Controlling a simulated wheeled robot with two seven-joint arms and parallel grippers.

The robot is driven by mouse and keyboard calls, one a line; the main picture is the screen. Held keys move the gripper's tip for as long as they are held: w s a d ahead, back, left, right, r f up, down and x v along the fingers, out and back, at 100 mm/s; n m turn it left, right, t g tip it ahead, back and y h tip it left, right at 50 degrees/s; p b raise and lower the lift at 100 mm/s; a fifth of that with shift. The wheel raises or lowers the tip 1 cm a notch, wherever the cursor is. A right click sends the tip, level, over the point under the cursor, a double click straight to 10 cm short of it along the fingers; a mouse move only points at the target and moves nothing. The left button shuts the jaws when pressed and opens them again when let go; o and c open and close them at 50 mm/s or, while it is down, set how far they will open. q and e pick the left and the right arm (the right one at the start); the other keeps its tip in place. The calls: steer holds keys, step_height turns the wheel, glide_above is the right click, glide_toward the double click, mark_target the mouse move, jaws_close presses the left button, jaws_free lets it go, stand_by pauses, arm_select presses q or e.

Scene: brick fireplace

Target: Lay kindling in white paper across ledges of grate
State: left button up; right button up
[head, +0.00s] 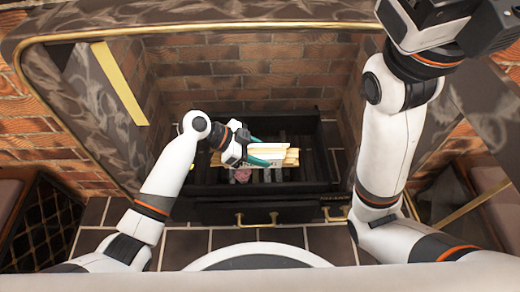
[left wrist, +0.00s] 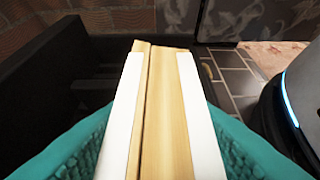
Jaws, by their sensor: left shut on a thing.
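The kindling bundle (head: 286,157), pale wood sticks in a white paper wrap, is in the head view over the black grate (head: 322,170) inside the fireplace. My left gripper (head: 262,152) is shut on it with teal fingers. In the left wrist view the kindling (left wrist: 165,110) runs away from the camera between the fingers, with white paper (left wrist: 122,115) on both sides. I cannot tell whether the bundle touches the grate's bars. My right arm is raised at the right of the head view; its gripper's fingers are out of frame.
A pinkish lump (head: 243,175) lies in the grate below my left gripper. The grate's front has brass handles (head: 256,219). Brick walls (head: 240,75) close in the back and sides, and a brass-edged surround (head: 200,28) frames the opening. The dark tiled hearth (head: 190,245) lies in front.

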arm_select(q)
steer(key=shift+f, duration=0.35)
steer(key=o, duration=1.2)
steer(key=shift+a, duration=0.1)
